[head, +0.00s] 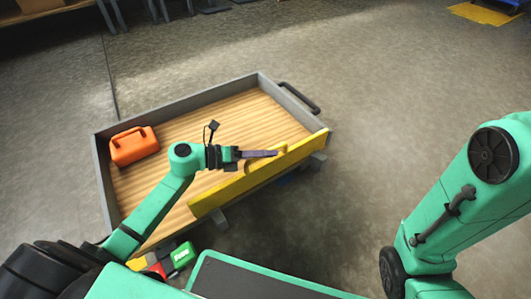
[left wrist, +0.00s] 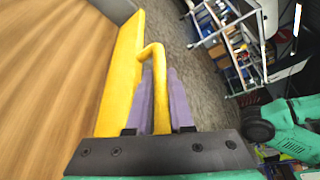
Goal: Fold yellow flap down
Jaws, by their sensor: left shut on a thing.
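The yellow flap (head: 229,192) forms the near side of a grey cart with a wooden floor, and it stands up along the cart's edge. It also shows in the left wrist view (left wrist: 122,75). A yellow handle (left wrist: 158,85) is fixed to the flap. My left gripper (head: 262,154) reaches over the cart to the flap. In the left wrist view its purple fingers (left wrist: 162,95) lie on both sides of the handle bar, shut on it. My right arm is at the right of the head view; its gripper is out of view.
An orange canister (head: 134,147) stands in the cart's far left corner. The cart (head: 184,100) has a dark push handle (head: 299,97) at the right. Red and green items (head: 182,255) lie by the near left side. A shelf rack (left wrist: 232,45) shows beyond. Floor at right is clear.

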